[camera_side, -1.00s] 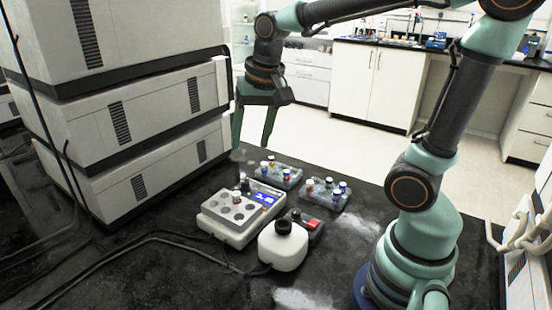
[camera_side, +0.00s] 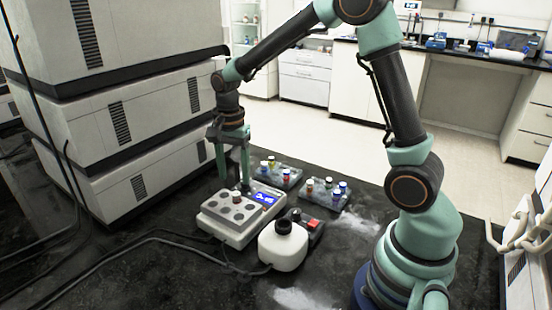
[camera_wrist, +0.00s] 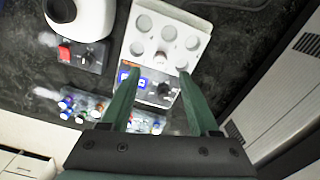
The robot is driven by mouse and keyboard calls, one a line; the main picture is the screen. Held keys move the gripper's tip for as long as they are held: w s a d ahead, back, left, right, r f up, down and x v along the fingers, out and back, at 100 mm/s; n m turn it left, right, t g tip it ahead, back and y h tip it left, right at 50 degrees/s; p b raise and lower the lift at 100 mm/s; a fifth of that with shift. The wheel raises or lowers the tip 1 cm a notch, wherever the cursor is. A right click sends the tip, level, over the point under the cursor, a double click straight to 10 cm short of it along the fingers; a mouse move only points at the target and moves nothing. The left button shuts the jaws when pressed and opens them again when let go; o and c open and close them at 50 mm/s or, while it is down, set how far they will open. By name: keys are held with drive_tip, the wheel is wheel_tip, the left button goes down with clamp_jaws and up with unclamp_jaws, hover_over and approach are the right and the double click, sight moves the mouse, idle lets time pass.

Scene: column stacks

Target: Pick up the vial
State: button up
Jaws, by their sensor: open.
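In the wrist view the vial's top (camera_wrist: 162,58) shows at the device's wells, close to the gap between my fingertips. My gripper (camera_side: 233,181) points down, open and empty, just above and behind the vial in the side view. In the wrist view, my gripper's two green fingers (camera_wrist: 159,71) are spread apart over the device, one to each side of its dark knob (camera_wrist: 164,89).
Two racks of capped vials, the rear rack (camera_side: 290,183) and the right rack (camera_side: 337,205), stand beside the device. A white bottle with a black cap (camera_side: 283,248) and a box with a red switch (camera_side: 314,226) are in front. Stacked white instruments (camera_side: 150,185) crowd the left.

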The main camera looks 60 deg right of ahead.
sight(236, 194)
drive_tip(key=shift+f, duration=3)
drive_tip(key=shift+c, duration=0.3)
clamp_jaws()
